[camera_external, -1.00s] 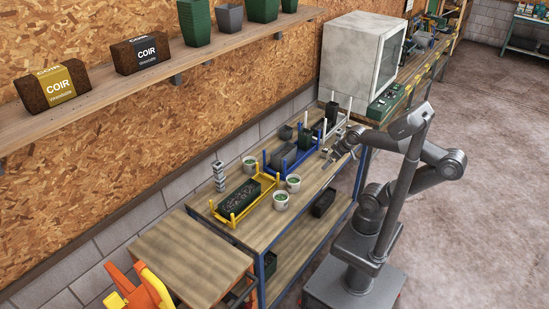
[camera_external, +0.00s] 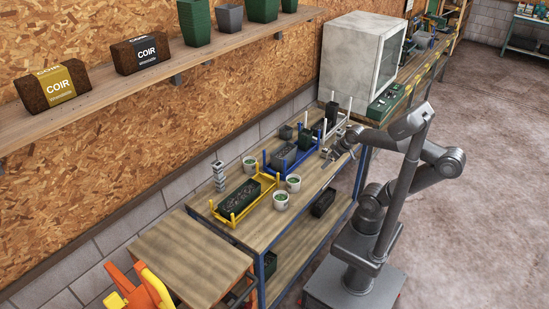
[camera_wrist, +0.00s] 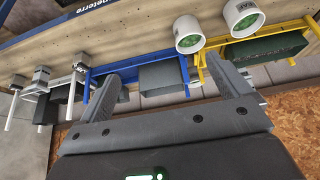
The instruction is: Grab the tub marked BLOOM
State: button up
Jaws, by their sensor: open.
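In the wrist view two tubs appear at the top, one left (camera_wrist: 189,34) and one right (camera_wrist: 243,17). My gripper (camera_external: 337,154) hangs over the right part of the bench, right of the tubs. In the wrist view my gripper (camera_wrist: 168,88) is open, with nothing between its fingers.
The yellow rack (camera_external: 226,218) holds a dark tray. The blue rack (camera_external: 274,168) and a white-posted rack (camera_external: 346,116) with dark pots stand toward the right. A white cabinet (camera_external: 350,60) stands beyond.

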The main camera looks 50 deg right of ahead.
jog(key=w+a+f+g, duration=0.2)
jog(key=w+a+f, duration=0.1)
jog(key=w, duration=0.5)
jog(key=g, duration=0.2)
send_over(293, 182)
jog(key=s+a, duration=0.2)
jog(key=a, duration=0.1)
notch_tip(293, 182, down, 6)
notch_tip(293, 182, down, 5)
jog(key=shift+w+f, duration=0.1)
jog(key=shift+f, duration=0.05)
jog(key=shift+d+f, duration=0.1)
jog(key=shift+f, duration=2.55)
jog(key=shift+c, duration=0.2)
jog(key=c, duration=1.1)
